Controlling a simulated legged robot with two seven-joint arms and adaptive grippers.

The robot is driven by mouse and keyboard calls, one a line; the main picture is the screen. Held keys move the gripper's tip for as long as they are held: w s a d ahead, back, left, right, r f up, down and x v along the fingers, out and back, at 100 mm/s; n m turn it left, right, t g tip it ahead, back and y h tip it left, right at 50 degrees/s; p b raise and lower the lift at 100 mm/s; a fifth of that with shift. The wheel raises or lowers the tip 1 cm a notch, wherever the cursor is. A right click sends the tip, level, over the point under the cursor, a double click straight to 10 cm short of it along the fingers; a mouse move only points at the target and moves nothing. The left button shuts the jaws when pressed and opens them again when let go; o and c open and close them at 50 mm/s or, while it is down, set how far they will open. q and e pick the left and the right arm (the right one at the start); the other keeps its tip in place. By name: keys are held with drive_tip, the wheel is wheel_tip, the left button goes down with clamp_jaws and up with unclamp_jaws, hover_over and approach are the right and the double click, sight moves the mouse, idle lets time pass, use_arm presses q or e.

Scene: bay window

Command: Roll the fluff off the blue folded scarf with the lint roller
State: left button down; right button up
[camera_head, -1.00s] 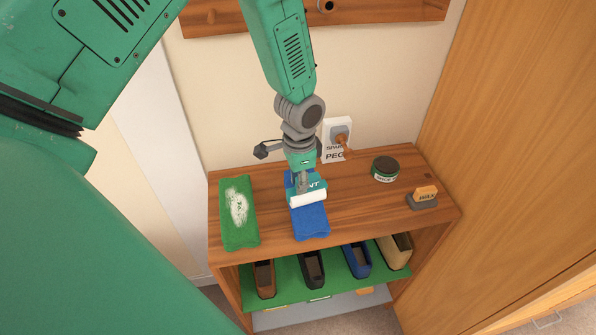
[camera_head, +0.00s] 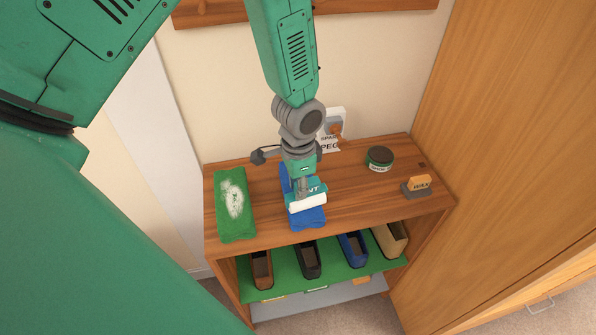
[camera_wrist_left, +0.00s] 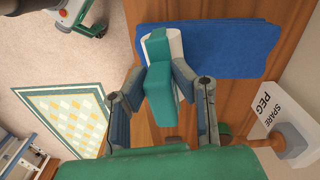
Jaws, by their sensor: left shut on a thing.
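The blue folded scarf (camera_head: 309,221) lies flat on the wooden shelf top, its length running from back to front. My left gripper (camera_head: 303,186) is above it, shut on the teal handle of the lint roller (camera_head: 307,202). The white roller head lies across the scarf near its front end and appears to touch it. The left wrist view shows the fingers (camera_wrist_left: 160,82) on both sides of the handle, and the roller (camera_wrist_left: 175,44) over the scarf (camera_wrist_left: 235,50). I see no fluff on the visible blue cloth; the arm and roller hide part of it. My right gripper is out of view.
A green folded cloth (camera_head: 234,223) with white fluff lies to the left. A round tin (camera_head: 379,159) and a wax block (camera_head: 417,186) stand to the right. A wooden door (camera_head: 500,150) bounds the right.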

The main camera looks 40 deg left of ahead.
use_arm(q)
drive_tip(key=shift+w+a+f, duration=0.15)
drive_tip(key=shift+w+a, duration=0.95)
drive_tip(key=shift+a, duration=0.15)
drive_tip(key=shift+w+a, duration=2.35)
drive_tip(key=shift+a, duration=0.2)
drive_tip(key=shift+s+d+f, duration=0.15)
drive_tip(key=shift+s+d, duration=0.85)
drive_tip(key=shift+s, duration=0.15)
drive_tip(key=shift+s+d, duration=2.6)
drive_tip(key=shift+d, duration=0.25)
drive_tip(key=shift+w+r, duration=0.1)
drive_tip(key=shift+r, duration=0.1)
